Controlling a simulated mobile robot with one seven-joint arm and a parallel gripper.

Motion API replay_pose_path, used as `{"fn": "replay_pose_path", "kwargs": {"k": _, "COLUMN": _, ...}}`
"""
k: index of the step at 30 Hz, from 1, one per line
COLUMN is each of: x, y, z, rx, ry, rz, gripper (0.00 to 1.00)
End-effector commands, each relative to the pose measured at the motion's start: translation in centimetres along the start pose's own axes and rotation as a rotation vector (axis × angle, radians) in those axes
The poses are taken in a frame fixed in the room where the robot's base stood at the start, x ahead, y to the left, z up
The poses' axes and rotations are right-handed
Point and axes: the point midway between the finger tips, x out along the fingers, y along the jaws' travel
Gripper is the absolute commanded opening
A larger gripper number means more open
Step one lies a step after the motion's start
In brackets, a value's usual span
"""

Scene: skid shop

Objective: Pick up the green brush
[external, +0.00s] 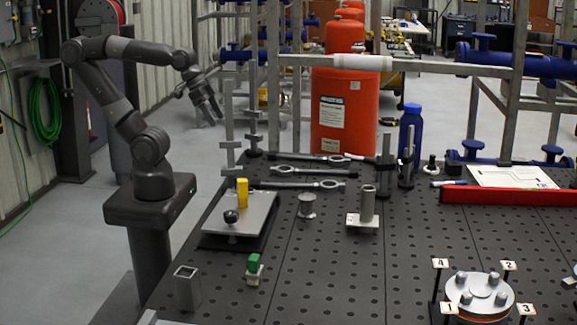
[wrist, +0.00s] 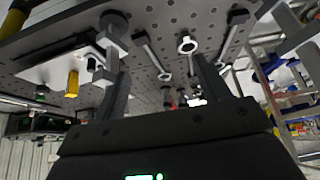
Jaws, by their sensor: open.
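A small item with a green top and a pale grey lower part (external: 254,265), which looks like the green brush, stands near the front left of the perforated table (external: 330,265) in the external view. A small dark green spot (wrist: 41,93) at the left of the wrist view may be the same item; it is too small to be sure. My gripper (external: 211,108) is up beyond the table's left edge, well behind and above the green item. In the wrist view my gripper (wrist: 165,85) has its two fingers apart with nothing between them.
A metal plate with a yellow block (external: 242,192) and a square tube (external: 187,287) stand near the green item. Upright clamps (external: 253,130), wrenches (external: 305,184) and a post on a base (external: 367,205) stand farther back. The front middle of the table is clear.

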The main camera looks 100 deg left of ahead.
Motion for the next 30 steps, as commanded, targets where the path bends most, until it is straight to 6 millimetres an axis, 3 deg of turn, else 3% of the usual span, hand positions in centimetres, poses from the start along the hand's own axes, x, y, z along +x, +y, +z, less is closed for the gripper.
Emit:
{"fn": "replay_pose_path", "kwargs": {"k": 5, "x": 0.1, "y": 0.1, "z": -1.8, "rx": -0.040, "ry": 0.004, "rz": 0.020, "gripper": 0.69}}
{"fn": "replay_pose_path", "kwargs": {"k": 11, "x": 0.8, "y": 0.6, "z": -8.4, "rx": -0.203, "ry": 0.020, "rz": 0.087, "gripper": 0.69}}
{"fn": "replay_pose_path", "kwargs": {"k": 17, "x": 2.7, "y": 2.0, "z": -15.7, "rx": -0.353, "ry": 0.018, "rz": 0.136, "gripper": 0.69}}
{"fn": "replay_pose_path", "kwargs": {"k": 23, "x": 5.6, "y": 5.6, "z": -21.8, "rx": -0.423, "ry": -0.007, "rz": 0.155, "gripper": 0.69}}
{"fn": "replay_pose_path", "kwargs": {"k": 30, "x": 9.7, "y": 12.9, "z": -26.9, "rx": -0.429, "ry": -0.049, "rz": 0.152, "gripper": 0.69}}
